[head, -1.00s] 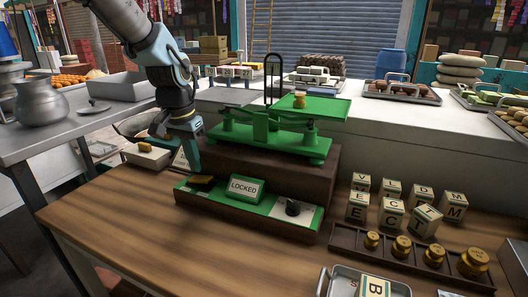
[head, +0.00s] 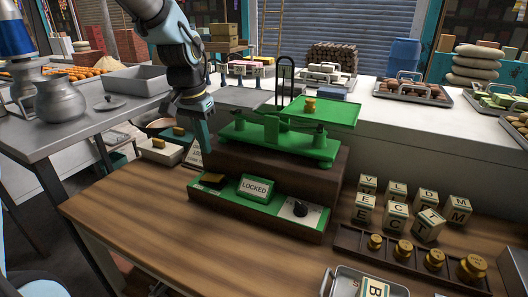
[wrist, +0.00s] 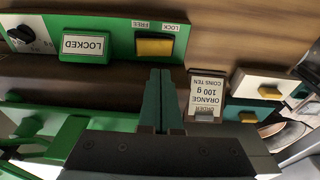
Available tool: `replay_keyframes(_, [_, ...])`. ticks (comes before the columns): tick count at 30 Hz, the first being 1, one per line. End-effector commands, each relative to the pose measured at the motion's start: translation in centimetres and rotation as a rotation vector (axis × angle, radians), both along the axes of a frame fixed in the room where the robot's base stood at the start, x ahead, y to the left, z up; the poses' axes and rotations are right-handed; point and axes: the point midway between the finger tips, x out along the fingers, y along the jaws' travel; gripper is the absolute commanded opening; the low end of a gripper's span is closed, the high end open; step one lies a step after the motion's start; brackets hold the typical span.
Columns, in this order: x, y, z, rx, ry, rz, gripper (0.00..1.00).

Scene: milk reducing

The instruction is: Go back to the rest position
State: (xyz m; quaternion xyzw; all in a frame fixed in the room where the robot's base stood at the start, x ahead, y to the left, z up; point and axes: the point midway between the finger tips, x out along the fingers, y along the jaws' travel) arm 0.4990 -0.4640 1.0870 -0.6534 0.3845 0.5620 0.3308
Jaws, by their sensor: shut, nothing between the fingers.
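My gripper (head: 200,142) hangs at the left end of the green balance scale (head: 285,138), pointing down, its fingers shut with nothing between them. The scale's front panel (head: 262,207) has a "LOCKED" sign (head: 256,188), a yellow switch (head: 212,180) and a black knob (head: 300,208).
Letter blocks (head: 396,214) and a rack of brass weights (head: 405,252) stand at the right. A metal tray (head: 350,285) lies at the front edge. A grey side table (head: 60,135) holds a metal pot (head: 62,98) at the left. The wooden counter's left front (head: 150,230) is clear.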

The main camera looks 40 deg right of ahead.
Motion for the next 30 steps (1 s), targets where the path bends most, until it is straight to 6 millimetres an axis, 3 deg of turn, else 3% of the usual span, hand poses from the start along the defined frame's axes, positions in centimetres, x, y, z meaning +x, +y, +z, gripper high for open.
replay_keyframes(7, [0.1,0.2,0.0,0.001,0.000,0.005,0.00])
replay_keyframes(10, [0.6,2.2,-0.2,0.007,0.000,0.058,0.00])
replay_keyframes(13, [1.4,6.9,-0.6,0.016,-0.002,0.185,0.00])
replay_keyframes(16, [1.6,13.4,-1.1,0.024,-0.001,0.371,0.00])
replay_keyframes(21, [-0.4,23.4,-2.0,0.020,0.003,0.695,0.00])
replay_keyframes(25, [-2.6,28.0,-2.6,0.011,0.009,0.874,0.00])
replay_keyframes(30, [-3.8,30.0,-2.9,0.004,0.012,0.960,0.00])
